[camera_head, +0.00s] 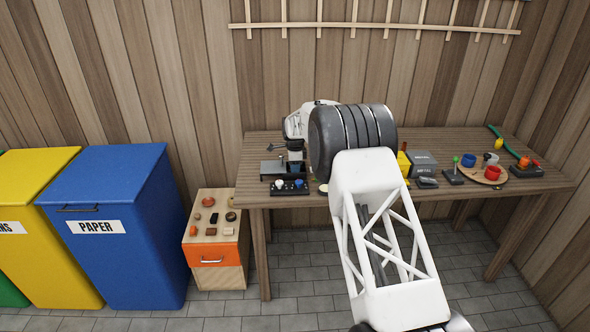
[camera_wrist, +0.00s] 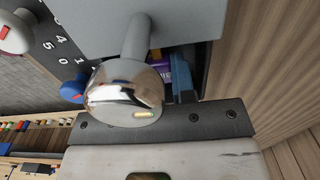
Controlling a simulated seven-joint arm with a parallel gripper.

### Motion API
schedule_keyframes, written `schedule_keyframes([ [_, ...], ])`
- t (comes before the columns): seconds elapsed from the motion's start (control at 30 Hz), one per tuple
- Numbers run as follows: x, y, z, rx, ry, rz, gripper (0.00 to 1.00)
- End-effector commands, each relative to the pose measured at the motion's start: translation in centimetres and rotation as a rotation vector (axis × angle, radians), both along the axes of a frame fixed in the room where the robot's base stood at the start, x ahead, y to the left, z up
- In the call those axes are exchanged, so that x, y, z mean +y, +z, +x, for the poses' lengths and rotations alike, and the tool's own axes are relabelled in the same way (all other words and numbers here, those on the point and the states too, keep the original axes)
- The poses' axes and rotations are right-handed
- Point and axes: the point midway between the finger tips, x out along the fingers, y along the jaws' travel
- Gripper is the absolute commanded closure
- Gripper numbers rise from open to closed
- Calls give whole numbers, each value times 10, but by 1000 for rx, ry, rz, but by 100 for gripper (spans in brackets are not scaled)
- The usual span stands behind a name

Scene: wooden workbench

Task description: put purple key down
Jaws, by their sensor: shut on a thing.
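A small purple piece with pale marks (camera_wrist: 160,66), which looks like the purple key, shows in the wrist view in front of my gripper (camera_wrist: 176,78). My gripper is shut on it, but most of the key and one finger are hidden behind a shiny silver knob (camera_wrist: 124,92). In the head view my gripper (camera_head: 295,160) points down over the left part of the workbench (camera_head: 330,142), close above the small devices there. The key cannot be made out in the head view.
A black panel with white and blue knobs (camera_head: 289,187) stands at the bench's front left. A grey box (camera_head: 422,162) and a round board with cups (camera_head: 488,175) are to the right. Blue (camera_head: 115,240) and yellow bins stand left, beside a small drawer cabinet (camera_head: 215,240).

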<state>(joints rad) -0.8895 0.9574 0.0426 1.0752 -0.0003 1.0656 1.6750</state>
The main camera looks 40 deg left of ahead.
Motion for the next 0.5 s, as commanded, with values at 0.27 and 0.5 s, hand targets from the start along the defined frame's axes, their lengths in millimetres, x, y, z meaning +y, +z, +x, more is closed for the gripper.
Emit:
schedule_keyframes([
  [0.27, 0, -8, 0, 0, 0, 0, 100],
  [0.5, 0, -10, 0, 1, 0, -1, 100],
])
